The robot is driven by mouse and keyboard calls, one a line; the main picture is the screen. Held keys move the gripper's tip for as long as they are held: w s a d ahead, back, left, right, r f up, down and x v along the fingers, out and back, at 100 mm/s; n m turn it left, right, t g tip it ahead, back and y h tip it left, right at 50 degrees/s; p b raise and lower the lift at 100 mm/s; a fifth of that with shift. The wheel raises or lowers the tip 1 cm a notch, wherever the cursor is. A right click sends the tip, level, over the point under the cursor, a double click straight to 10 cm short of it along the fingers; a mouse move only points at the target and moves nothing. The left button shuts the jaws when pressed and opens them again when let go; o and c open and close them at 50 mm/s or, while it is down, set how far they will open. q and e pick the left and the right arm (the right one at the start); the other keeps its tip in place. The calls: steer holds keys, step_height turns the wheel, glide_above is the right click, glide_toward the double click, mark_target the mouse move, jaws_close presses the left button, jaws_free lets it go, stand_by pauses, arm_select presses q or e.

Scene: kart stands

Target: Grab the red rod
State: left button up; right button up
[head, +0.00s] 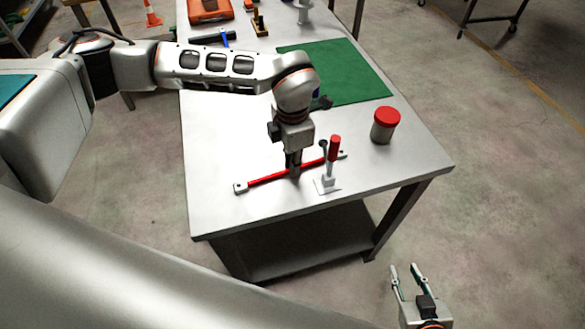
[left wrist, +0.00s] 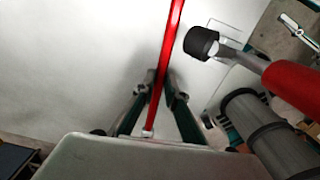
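The red rod (head: 265,179) lies on the white table near its front edge, slanting up to the right, with pale ends. In the left wrist view the rod (left wrist: 171,45) runs between my left fingers. My left gripper (head: 294,171) points down over the rod's middle. Its fingertips in the left wrist view (left wrist: 161,80) are close against both sides of the rod, apparently shut on it. The rod still looks level on the table. My right gripper (head: 408,275) is open and empty, beyond the table's front right corner.
A red-handled upright clamp (head: 334,150) stands on the table close to the right of my left gripper. A red-lidded jar (head: 385,126) is further right. A green mat (head: 345,75) and several tools lie further back. The table's front left surface (head: 215,150) is clear.

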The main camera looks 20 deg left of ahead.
arm_select(q)
jaws_close()
arm_select(e)
steer(key=shift+s+f, duration=0.2)
steer(key=shift+f, duration=0.1)
